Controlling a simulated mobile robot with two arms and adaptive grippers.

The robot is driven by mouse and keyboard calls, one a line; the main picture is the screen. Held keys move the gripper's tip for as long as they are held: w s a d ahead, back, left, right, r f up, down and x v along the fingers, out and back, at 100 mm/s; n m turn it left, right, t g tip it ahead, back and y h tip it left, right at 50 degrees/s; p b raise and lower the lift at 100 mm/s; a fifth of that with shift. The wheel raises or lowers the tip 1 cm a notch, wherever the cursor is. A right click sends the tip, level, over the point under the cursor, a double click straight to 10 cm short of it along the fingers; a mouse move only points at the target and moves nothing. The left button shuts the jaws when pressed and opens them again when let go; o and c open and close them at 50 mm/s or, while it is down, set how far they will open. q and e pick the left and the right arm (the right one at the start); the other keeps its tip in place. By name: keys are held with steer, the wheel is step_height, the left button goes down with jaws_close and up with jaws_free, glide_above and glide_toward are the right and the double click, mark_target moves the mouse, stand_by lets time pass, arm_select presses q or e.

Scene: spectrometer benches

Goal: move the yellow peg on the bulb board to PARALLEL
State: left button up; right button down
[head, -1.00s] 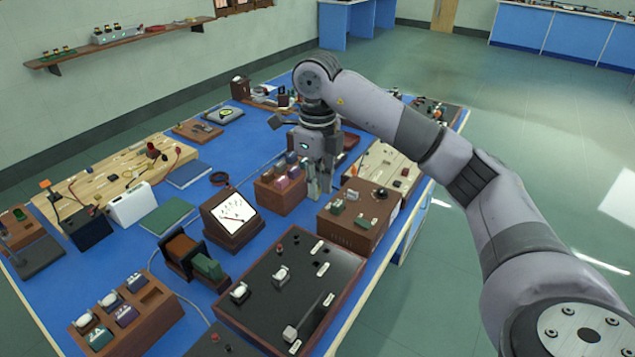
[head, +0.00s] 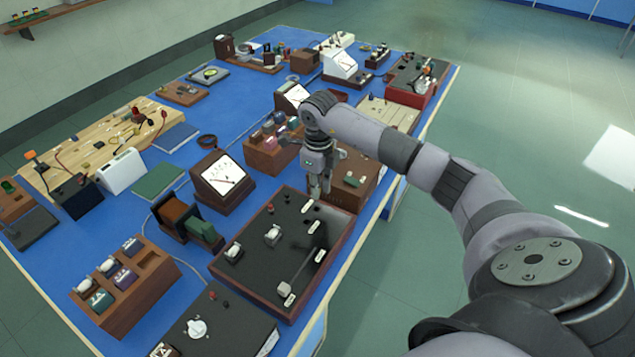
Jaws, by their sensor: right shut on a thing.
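The bulb board (head: 262,262) is a black panel in a brown wooden frame at the lower middle of the head view. Two white-topped bulbs stand on its left part, and several small white labels run down its right side. My right gripper (head: 320,192) points down at the board's far right corner, and its shadow falls on the panel. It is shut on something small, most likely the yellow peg. The fingers hide it, and I see no yellow peg elsewhere on the board. I cannot tell whether it touches the board. My left gripper is not in view.
A brown box (head: 348,186) stands just behind the gripper. A meter (head: 222,182), a coil unit and a crate of coloured blocks (head: 264,160) stand left of it. A wooden holder (head: 155,268) is at lower left. Floor is free beyond the table's right edge.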

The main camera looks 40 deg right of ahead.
steer(key=shift+f+b, duration=1.8)
steer(key=shift+f, duration=1)
steer(key=c, duration=1.5)
jaws_free()
steer(key=shift+o, duration=0.2)
steer(key=shift+r, duration=0.25)
step_height(320, 180, up, 12)
steer(key=shift+f, duration=0.2)
steer(key=shift+f, duration=0.1)
